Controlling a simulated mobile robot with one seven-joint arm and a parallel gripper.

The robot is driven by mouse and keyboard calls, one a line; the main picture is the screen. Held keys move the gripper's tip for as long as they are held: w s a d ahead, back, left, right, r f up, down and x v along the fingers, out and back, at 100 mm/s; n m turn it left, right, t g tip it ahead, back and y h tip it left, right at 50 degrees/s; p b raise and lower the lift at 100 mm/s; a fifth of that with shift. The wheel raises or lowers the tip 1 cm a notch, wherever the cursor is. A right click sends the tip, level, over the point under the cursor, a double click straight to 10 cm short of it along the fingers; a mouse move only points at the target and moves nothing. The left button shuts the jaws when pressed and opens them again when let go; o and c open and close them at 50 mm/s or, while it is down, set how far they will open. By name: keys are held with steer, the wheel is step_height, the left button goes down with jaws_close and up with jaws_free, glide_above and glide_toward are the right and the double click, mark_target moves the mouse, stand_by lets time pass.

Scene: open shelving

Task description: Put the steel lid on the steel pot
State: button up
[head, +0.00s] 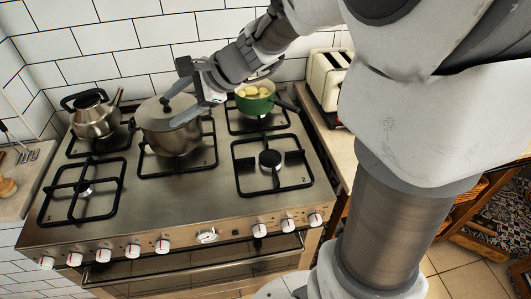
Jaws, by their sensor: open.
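The steel pot (172,143) stands on the middle rear burner of the stove. The steel lid (152,112) lies over the pot's mouth, with its small dark handle upward. It looks seated on the rim, though its right side is partly hidden by my gripper, so I cannot tell whether it is fully level. My gripper (180,92) is open just above and to the right of the lid, its fingers spread apart. Nothing is seen held between them. One finger passes close in front of the lid's right side; I cannot tell whether it touches.
A steel kettle (94,117) stands left of the pot. A green pot (254,100) with yellowish pieces inside stands at the right rear. The front burners (271,160) are empty. A cream toaster (328,80) sits on the right counter. Tiled wall rises close behind.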

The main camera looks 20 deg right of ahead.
steer(key=s+d+n+h, duration=0.4)
steer(key=s+n, duration=0.4)
steer(key=s, duration=0.3)
steer(key=s+d+n+h, duration=0.4)
steer(key=s+d+n, duration=0.3)
steer(key=s, duration=0.4)
steer(key=shift+r+n+h, duration=0.3)
steer(key=shift+r+n, duration=0.15)
steer(key=shift+n, duration=0.25)
